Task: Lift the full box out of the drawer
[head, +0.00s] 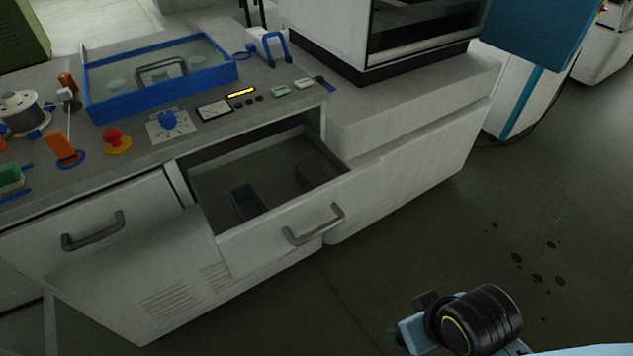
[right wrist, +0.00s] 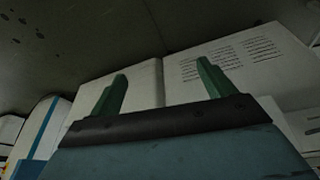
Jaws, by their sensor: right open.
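The open drawer (head: 270,230) sticks out of the bench front, with a grey bar handle (head: 314,225) on its face. Inside it are two dark boxes: one nearer the left (head: 248,201) and one at the back right (head: 309,175). I cannot tell which is full. My right gripper (right wrist: 165,85) shows in the right wrist view with its two green fingers spread apart and nothing between them. In the head view my right arm is low at the right, well away from the drawer. My left gripper is not in view.
A closed drawer (head: 105,225) with a handle is left of the open one. The bench top holds a blue-framed tray (head: 160,75), a red button (head: 116,139), a blue knob (head: 169,121) and a spool (head: 22,112). A machine cabinet stands behind. The floor (head: 420,235) at right is clear apart from dark spots.

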